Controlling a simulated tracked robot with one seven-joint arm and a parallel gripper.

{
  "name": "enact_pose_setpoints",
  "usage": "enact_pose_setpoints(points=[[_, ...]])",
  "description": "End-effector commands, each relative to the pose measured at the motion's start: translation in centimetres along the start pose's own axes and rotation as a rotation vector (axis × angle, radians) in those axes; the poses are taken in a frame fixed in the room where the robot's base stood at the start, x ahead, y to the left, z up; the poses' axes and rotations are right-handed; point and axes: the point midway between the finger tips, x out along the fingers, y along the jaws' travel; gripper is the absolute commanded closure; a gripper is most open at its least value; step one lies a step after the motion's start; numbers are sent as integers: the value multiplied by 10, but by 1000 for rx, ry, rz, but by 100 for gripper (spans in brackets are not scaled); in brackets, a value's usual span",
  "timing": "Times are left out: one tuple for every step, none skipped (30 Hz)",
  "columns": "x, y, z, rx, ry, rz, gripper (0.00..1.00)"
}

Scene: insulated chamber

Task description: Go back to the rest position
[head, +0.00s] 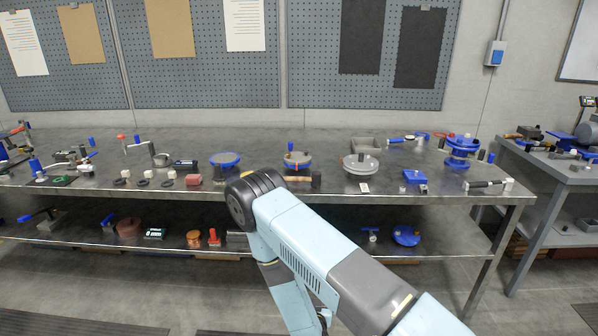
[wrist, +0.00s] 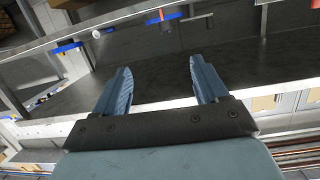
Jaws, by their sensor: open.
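My gripper (wrist: 158,82) shows in the wrist view with its two blue fingers spread wide apart. It is open and nothing is between the fingers. Beyond the fingertips are a dark flat surface and a metal shelf edge. In the head view my pale blue and grey arm reaches up from the lower right. Its dark rounded joint is in front of the front edge of the workbench (head: 420,197).
The long metal bench carries several small tools and blue-topped stands, including a grey round plate (head: 361,165). The lower shelf holds a red-brown pot (head: 128,228) and a blue item (head: 406,235). A side table (head: 567,176) stands at right. Floor in front of the bench is open.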

Motion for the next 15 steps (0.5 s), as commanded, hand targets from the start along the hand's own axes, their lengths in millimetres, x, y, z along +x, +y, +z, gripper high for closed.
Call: enact_pose_setpoints(points=[[4, -1, -6, 11, -7, 7, 27], [6, -1, -10, 18, -14, 12, 27], [8, -2, -14, 27, -24, 18, 27], [11, -3, -18, 34, -33, 22, 27], [13, -4, -22, 42, -41, 26, 27], [16, -6, -28, 54, -54, 32, 27], [19, -6, -33, 63, -66, 37, 27], [22, -8, -39, 73, -77, 41, 27], [26, -10, -47, 86, -94, 47, 27], [28, -11, -54, 97, -107, 51, 27], [31, -12, -60, 107, -121, 54, 27], [34, -14, -69, 121, -139, 58, 27], [36, -15, -75, 130, -153, 60, 27], [38, -16, -82, 139, -167, 62, 27], [40, -17, -91, 151, -184, 64, 27]])
